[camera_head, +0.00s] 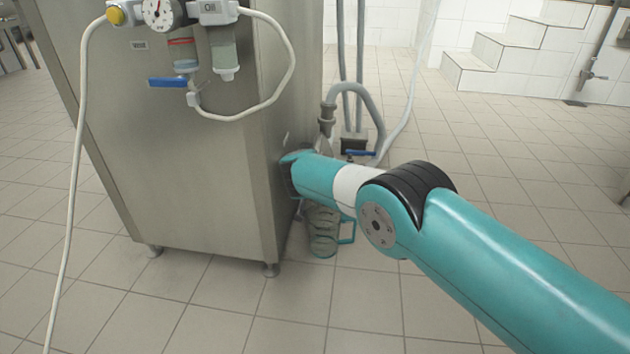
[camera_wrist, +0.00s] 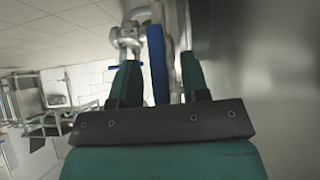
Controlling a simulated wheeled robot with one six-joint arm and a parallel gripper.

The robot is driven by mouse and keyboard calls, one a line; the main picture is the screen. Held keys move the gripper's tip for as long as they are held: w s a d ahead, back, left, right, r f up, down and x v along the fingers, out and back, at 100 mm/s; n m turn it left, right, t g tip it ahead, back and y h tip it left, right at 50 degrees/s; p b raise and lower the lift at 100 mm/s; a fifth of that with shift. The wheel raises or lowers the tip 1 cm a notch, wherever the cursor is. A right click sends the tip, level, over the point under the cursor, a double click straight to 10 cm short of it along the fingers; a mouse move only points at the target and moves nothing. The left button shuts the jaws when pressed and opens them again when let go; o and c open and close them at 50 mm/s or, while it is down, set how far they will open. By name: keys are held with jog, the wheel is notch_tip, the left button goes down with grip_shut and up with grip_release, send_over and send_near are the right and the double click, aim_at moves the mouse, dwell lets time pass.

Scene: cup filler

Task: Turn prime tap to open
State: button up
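In the wrist view a blue tap lever (camera_wrist: 157,62) stands lengthwise between the two green fingers of my gripper (camera_wrist: 160,66). The fingers are apart, with a visible gap on each side of the lever. Metal pipe fittings (camera_wrist: 130,35) show beyond the fingertips. In the head view my gripper (camera_head: 292,160) is at the right side of the steel machine (camera_head: 190,170), and its fingers and the lever between them are mostly hidden. I cannot read any label on this lever.
Another blue lever (camera_head: 167,82) is on the machine's front below the gauge (camera_head: 158,14). A small blue-handled valve (camera_head: 360,153) sits by the grey hose (camera_head: 372,100) behind my arm. A jug-like object with a teal handle (camera_head: 346,232) is below my arm.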

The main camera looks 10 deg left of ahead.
jog(key=shift+r, duration=0.15)
jog(key=shift+s+r+p, duration=0.15)
jog(key=shift+r+p, duration=0.1)
jog(key=shift+p, duration=0.05)
jog(key=p+v, duration=0.9)
jog(key=v, duration=0.7)
jog(key=shift+s, duration=0.35)
jog(key=shift+r, duration=0.15)
